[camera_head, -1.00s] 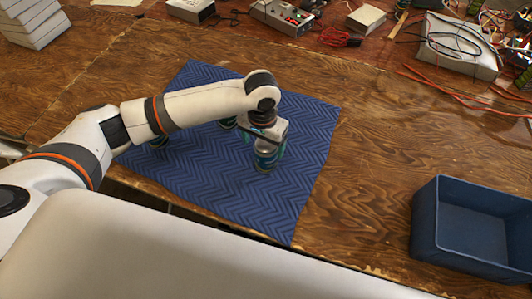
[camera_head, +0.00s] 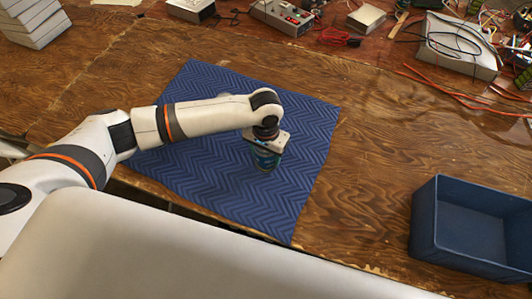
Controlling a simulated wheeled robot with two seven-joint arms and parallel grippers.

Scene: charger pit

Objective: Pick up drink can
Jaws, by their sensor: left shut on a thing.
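A drink can (camera_head: 266,161) with a teal and dark label stands upright on the blue mat (camera_head: 290,205). My left gripper (camera_head: 266,149) points down over it and is shut on it, covering its upper part. I cannot tell whether the can's base touches the mat. My right gripper is not in view.
A dark blue open bin (camera_head: 470,230) stands at the right on the wooden table (camera_head: 375,150) and looks empty. Electronic boxes and cables lie along the back. White boxes (camera_head: 33,22) are stacked at the back left. The table between mat and bin is clear.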

